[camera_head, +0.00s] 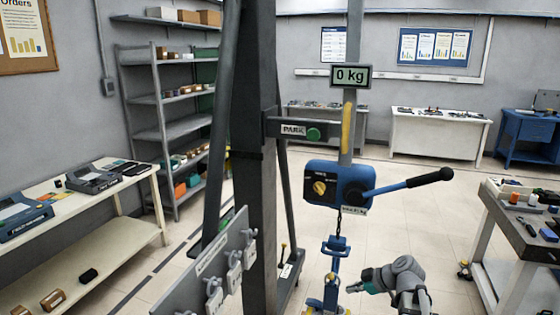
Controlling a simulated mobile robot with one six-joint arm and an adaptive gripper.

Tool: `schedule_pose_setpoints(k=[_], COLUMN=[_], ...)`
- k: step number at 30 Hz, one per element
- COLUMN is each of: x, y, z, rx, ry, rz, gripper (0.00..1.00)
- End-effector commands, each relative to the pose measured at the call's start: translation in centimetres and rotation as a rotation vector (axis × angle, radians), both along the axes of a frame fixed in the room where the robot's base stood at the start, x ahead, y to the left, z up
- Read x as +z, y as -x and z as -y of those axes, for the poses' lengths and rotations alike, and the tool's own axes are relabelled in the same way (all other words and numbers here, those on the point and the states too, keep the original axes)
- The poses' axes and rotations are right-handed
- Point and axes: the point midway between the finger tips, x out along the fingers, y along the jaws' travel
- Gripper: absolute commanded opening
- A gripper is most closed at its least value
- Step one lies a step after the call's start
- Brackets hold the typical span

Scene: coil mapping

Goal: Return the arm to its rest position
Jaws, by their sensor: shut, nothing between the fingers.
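My arm (406,272), grey with teal parts, shows at the bottom right of centre, bent, with its lower links cut off by the frame edge. My gripper (352,288) points left and is shut and empty. It is small in the picture. In the picture its tip is just right of a blue clamp-like fitting (336,246) hanging on a chain; I cannot tell the distance between them in depth.
A blue lever unit (338,186) with a yellow knob and black-gripped handle (430,178) is above my arm. A display (350,76) reads 0 kg. A dark post (257,200) and a tagged panel (215,265) stand left. A workbench (520,225) is right.

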Motion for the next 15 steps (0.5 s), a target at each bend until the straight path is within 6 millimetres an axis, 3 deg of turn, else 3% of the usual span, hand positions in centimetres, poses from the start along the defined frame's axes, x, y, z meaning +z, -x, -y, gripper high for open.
schedule_pose_setpoints(k=[6,15], x=[-2.0,-4.3], y=[2.5,5.9], z=[-2.3,-4.2], rx=[-0.137,-0.397], ry=[0.046,0.146], rz=[-0.249,-0.534], gripper=[0.00,0.00])
